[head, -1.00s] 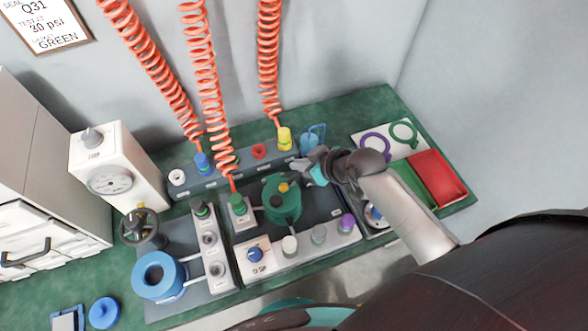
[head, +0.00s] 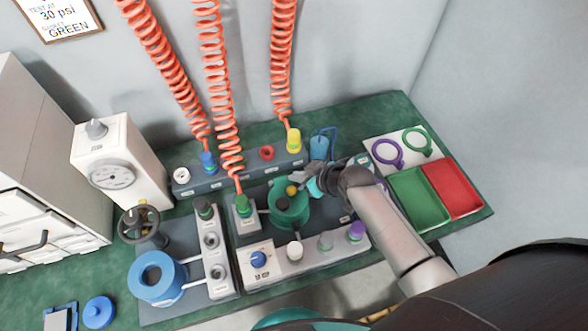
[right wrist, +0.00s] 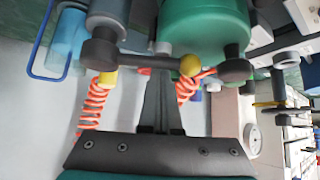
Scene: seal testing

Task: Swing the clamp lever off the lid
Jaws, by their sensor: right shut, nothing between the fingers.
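The green pot (head: 289,212) with its green lid stands in the middle of the bench; a dark knob (head: 282,202) is on the lid. The clamp lever's yellow ball (head: 292,190) shows over the back part of the lid. In the right wrist view the lever is a dark bar (right wrist: 135,60) ending in the yellow ball (right wrist: 191,65), beside the green pot (right wrist: 205,30). My right gripper (head: 313,188) is shut and empty, just right of the ball; its fingers (right wrist: 160,75) are close to the bar. I cannot tell whether they touch. My left gripper is out of view.
Orange coiled hoses (head: 222,90) hang behind the pot. A valve strip (head: 240,172) runs along the back. A blue ring-shaped part (head: 157,276) and gauge box (head: 118,165) are left. Green (head: 420,200) and red (head: 453,190) trays are right.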

